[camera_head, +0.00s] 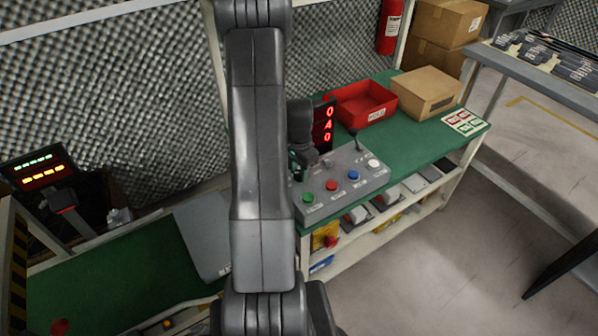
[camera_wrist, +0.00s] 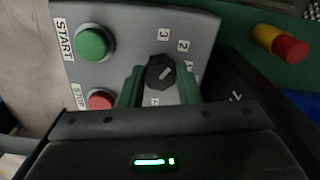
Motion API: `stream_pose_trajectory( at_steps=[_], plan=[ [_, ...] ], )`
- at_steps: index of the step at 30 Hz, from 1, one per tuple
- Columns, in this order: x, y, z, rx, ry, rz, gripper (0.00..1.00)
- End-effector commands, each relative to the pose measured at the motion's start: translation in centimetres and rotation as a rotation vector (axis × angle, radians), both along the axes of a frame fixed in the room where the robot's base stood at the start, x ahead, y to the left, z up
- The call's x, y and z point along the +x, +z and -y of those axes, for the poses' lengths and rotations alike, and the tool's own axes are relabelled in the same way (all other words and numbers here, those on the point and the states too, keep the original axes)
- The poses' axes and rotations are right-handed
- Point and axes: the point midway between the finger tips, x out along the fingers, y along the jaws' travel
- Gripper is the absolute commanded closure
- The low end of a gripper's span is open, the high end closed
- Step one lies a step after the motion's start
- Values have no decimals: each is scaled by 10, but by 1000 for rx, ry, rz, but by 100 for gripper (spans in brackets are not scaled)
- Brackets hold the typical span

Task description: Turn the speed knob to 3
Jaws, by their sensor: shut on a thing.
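The speed knob (camera_wrist: 160,72) is a round black dial with a short white line, on a grey control panel (camera_wrist: 125,22). In the wrist view the line slants toward the upper right. The labels 3 and 2 show above the knob, with another partly hidden at its right. My gripper (camera_wrist: 159,88) has its green fingers on both sides of the knob and is shut on it. In the head view the panel (camera_head: 345,180) stands on a green bench, and my arm and gripper (camera_head: 299,163) hide the knob.
In the wrist view a green START button (camera_wrist: 92,43) and a red STOP button (camera_wrist: 100,99) sit left of the knob. In the head view a lever (camera_head: 354,137), a red-digit display (camera_head: 325,125), a red bin (camera_head: 362,103) and a cardboard box (camera_head: 426,92) stand nearby.

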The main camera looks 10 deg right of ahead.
Motion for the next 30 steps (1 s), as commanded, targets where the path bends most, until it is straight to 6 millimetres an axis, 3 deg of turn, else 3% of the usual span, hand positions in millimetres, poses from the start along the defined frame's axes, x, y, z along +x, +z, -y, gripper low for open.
stream_pose_trajectory(
  at_steps=[15,30],
  plan=[
    [1,0,0,-1,420,2,92],
    [1,1,0,-1,594,3,92]
  ],
)
